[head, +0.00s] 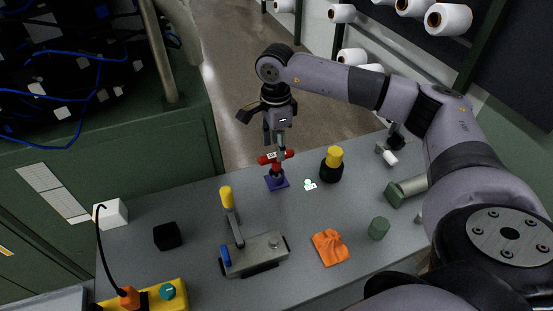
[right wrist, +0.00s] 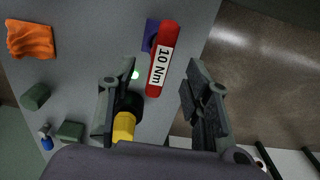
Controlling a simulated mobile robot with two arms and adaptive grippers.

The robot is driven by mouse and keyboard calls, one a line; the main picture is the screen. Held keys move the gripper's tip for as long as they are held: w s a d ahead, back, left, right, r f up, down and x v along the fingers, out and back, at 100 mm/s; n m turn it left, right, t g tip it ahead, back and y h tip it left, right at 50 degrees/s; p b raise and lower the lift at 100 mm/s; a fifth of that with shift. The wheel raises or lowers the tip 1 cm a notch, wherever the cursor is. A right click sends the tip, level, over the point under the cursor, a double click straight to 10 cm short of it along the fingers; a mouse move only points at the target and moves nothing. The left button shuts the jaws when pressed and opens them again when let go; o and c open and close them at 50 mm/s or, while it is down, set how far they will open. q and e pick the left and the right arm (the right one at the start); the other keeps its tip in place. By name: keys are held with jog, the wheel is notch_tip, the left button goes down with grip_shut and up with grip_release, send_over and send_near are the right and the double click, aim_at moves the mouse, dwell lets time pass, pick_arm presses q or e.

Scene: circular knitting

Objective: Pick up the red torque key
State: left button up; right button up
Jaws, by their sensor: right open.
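The red torque key (head: 268,159) has a T-shaped top with a white label and stands upright on a purple base (head: 277,183) on the grey table. In the right wrist view the key (right wrist: 166,41) shows the label "10 Nm", and part of its purple base (right wrist: 150,33) shows beside it. My right gripper (head: 274,142) points down just above the key. In the right wrist view the open fingers (right wrist: 151,88) are apart with nothing clasped, and the key lies ahead of the gap. Whether they touch it cannot be told. My left gripper is out of view.
A black item with a yellow top (head: 334,160) stands close right of the key. A metal fixture with a yellow-handled lever (head: 257,254), an orange cloth (head: 330,247), a green hexagonal piece (head: 378,228) and a black cube (head: 167,236) are nearer. A green machine stands left.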

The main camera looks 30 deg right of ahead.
aim_at(277, 168)
jog(key=shift+f+p, duration=0.3)
notch_tip(277, 168, down, 4)
jog(key=shift+d+r+p, duration=0.1)
jog(key=shift+r+p, duration=0.05)
jog(key=shift+p, duration=0.65)
jog(key=shift+f, duration=0.45)
grip_shut()
